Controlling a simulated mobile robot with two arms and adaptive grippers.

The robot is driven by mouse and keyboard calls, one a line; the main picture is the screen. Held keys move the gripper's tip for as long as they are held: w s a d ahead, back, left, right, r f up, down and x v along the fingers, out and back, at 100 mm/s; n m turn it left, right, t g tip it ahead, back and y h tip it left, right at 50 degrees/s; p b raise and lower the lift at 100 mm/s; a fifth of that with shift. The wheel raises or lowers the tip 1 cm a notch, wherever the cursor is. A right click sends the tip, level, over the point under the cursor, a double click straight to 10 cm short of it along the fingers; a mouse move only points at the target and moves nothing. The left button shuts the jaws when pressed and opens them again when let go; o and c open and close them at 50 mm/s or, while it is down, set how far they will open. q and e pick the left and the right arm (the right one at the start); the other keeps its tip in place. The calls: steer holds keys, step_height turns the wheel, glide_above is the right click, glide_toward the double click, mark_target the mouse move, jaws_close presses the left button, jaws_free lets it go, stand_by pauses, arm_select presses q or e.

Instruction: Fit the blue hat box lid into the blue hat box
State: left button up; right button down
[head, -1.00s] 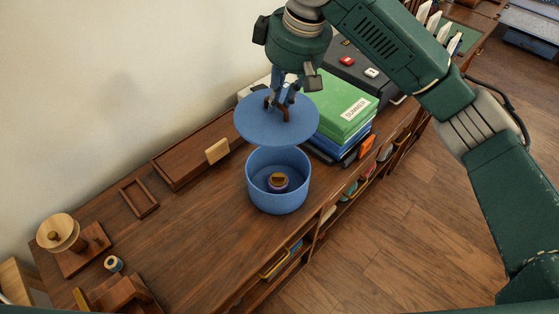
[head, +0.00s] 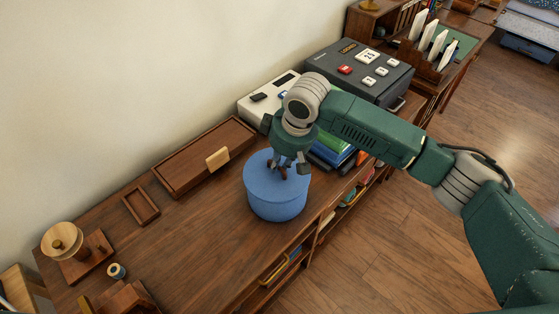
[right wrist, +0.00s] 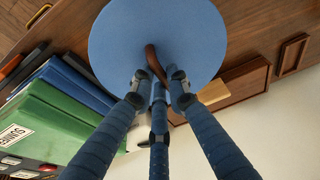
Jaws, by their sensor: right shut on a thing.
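The blue hat box (head: 277,208) stands upright on the wooden cabinet top. The round blue hat box lid (head: 258,172) lies over its opening and hides the inside. It looks about level and lined up with the rim; I cannot tell whether it is fully seated. My right gripper (head: 284,172) is above the lid, shut on its brown handle. In the right wrist view the fingers (right wrist: 160,80) close on the curved brown handle (right wrist: 154,62) at the middle of the lid (right wrist: 150,25). My left gripper is not in view.
Green and blue binders (head: 332,150) lie just right of the box, partly behind my arm. A long wooden tray (head: 190,172) and a small frame (head: 141,205) lie to the left. A white device (head: 262,97) and a dark case (head: 340,75) stand behind. The cabinet top before the tray is clear.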

mark_target(288, 179)
steer(key=shift+f, duration=0.2)
steer(key=shift+f, duration=0.15)
steer(key=c, duration=1.7)
jaws_free()
steer(key=shift+r, duration=0.35)
steer(key=b+v, duration=0.1)
steer(key=v, duration=1.1)
steer(key=shift+f, duration=0.1)
